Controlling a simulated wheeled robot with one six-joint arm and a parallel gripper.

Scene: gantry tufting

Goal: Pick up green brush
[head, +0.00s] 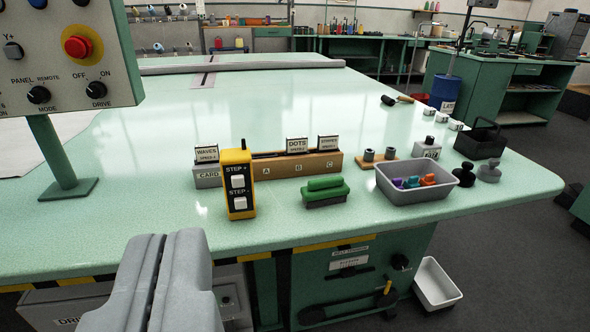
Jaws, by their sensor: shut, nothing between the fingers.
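The green brush (324,190) lies on the pale green table (300,235) near its front edge, just right of the picture's middle. It has a green handle on top and a dark underside resting on the table. My gripper (176,240) is at the lower left, in front of the table's front edge, with its two grey fingers together and nothing held. It is apart from the brush, to its left and nearer to the camera.
A yellow step remote (238,184) stands left of the brush, before a wooden card holder (285,167). A grey bin (412,181) with coloured pieces stands to the right. A control panel (65,52) on a post is at the left. Table beyond the holder is mostly clear.

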